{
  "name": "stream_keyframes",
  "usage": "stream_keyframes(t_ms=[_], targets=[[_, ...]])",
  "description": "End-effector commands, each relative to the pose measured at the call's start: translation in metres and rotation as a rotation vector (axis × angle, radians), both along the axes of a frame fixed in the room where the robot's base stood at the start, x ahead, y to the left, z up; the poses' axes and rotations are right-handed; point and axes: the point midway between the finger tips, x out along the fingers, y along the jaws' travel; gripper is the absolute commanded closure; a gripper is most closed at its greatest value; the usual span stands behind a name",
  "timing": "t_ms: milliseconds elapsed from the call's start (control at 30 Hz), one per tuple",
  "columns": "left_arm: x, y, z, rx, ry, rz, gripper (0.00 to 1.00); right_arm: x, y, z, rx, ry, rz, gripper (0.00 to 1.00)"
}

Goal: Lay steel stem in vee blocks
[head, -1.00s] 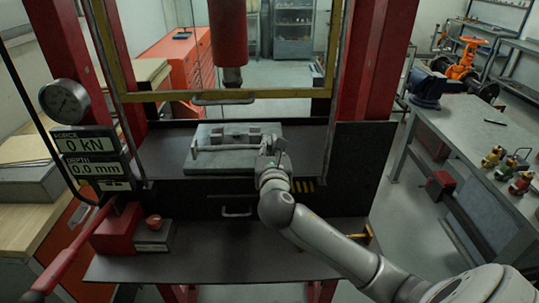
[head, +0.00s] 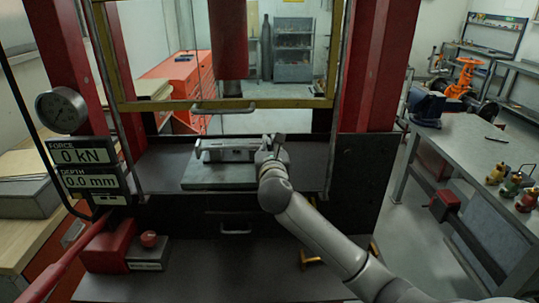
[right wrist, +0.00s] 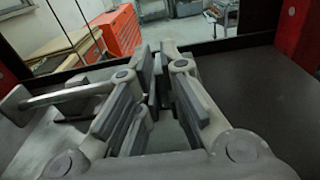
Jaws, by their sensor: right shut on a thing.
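The steel stem (head: 226,151) is a grey rod with a wider left end. It lies roughly level across the vee blocks (head: 238,144) in the head view and partly hides them. I cannot tell whether it rests in the vees or is just above them. The blocks stand on a grey plate (head: 215,180) on the press bed. My right gripper (head: 272,149) is shut on the stem's right end. In the right wrist view, the stem (right wrist: 72,95) runs left from behind the closed fingers (right wrist: 155,80). My left gripper is out of view.
The press ram (head: 229,45) and yellow crossbar (head: 225,105) are above and behind the plate. Red uprights (head: 370,70) flank the bed. The readout (head: 80,155) is at left. A workbench (head: 470,140) with a blue vise and small valves is at right.

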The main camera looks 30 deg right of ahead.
Motion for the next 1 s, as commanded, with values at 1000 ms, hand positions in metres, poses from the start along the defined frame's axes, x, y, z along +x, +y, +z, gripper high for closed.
stream_keyframes(t_ms=[1000], targets=[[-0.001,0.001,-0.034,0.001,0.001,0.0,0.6,0.043,-0.026,-0.018,-0.001,-0.005,0.001,1.0]])
